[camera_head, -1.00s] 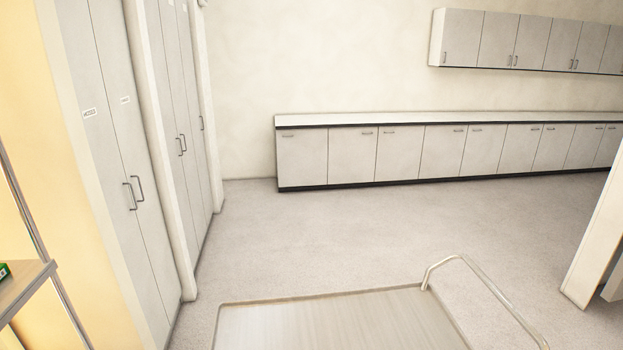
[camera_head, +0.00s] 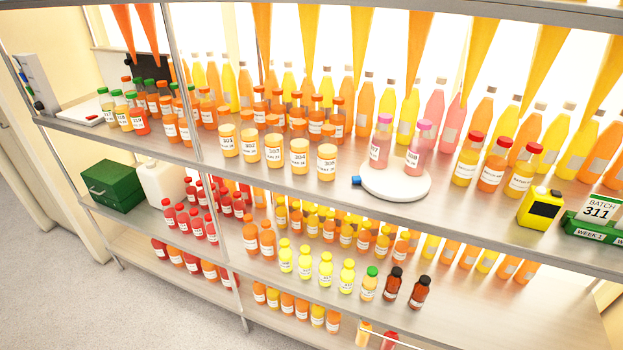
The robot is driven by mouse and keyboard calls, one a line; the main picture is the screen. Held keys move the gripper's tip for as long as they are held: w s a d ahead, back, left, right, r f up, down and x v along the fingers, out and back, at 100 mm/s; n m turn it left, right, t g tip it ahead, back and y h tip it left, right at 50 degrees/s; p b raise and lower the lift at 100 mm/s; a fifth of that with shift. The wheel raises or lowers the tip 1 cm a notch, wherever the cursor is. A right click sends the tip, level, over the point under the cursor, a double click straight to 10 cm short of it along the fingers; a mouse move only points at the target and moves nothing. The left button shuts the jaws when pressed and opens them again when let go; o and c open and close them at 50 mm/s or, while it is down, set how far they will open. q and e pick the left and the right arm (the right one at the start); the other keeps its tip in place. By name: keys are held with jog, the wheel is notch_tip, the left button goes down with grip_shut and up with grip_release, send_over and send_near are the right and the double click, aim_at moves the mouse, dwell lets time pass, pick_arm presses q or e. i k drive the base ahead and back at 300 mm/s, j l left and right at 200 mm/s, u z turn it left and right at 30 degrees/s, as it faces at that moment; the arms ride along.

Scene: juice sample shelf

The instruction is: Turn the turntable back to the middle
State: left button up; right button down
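The turntable is a white round disc (camera_head: 396,187) on the upper shelf, right of the picture's middle and close to the shelf's front edge. A small blue tab (camera_head: 357,181) sticks out from its left side. Two pink bottles stand upright on it: one with a pink cap (camera_head: 380,145) at the left and another (camera_head: 418,150) at the right. Neither of my grippers shows in the head view.
Labelled orange jars (camera_head: 300,156) stand left of the turntable, red-capped bottles (camera_head: 493,168) to its right. A yellow device (camera_head: 540,207) and a green batch sign stand farther right. Tall bottles line the back. The lower shelf (camera_head: 460,290) holds more bottles.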

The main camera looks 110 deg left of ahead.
aim_at(391, 184)
jog(key=u, duration=3.2)
